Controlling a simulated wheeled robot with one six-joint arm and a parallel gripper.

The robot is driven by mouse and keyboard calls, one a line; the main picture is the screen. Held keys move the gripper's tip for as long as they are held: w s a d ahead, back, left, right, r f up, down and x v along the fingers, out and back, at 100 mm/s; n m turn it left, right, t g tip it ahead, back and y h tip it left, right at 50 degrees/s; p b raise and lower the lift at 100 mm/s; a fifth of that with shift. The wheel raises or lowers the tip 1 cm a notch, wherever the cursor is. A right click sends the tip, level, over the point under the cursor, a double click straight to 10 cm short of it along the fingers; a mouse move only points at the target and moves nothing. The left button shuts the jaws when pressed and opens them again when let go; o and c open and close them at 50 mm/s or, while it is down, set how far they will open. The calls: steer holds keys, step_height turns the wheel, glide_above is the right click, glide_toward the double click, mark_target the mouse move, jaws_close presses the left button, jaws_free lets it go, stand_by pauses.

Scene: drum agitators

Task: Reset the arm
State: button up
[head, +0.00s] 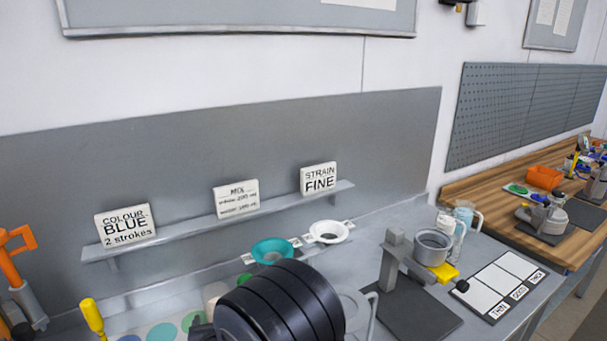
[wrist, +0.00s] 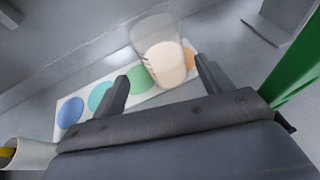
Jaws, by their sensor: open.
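My gripper (wrist: 161,68) shows in the wrist view with its two dark fingers spread apart, and nothing is clamped between them. A clear cup (wrist: 155,32) with a pale peach content stands just beyond the fingertips, on or beside a white strip with coloured discs (wrist: 102,97). I cannot tell how far the cup is from the fingers. In the head view my dark arm covers the bottom centre, and the gripper's fingers are hidden there.
A shelf (head: 222,228) holds three cards. A teal strainer (head: 272,251) and a white strainer (head: 328,232) sit below it. A stand (head: 395,262) with a grey pot (head: 432,247) is to the right. A labelled white board (head: 503,285) lies near the bench's right edge.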

mark_target(217, 297)
steer(key=p+x, duration=0.2)
steer(key=x, duration=0.7)
steer(key=shift+w+p, duration=0.15)
steer(key=shift+p, duration=0.2)
steer(key=shift+w+a+f, duration=0.1)
steer(key=shift+w+f, duration=0.15)
steer(key=shift+f, duration=0.05)
steer(key=shift+r, duration=0.2)
steer(key=shift+s, duration=0.1)
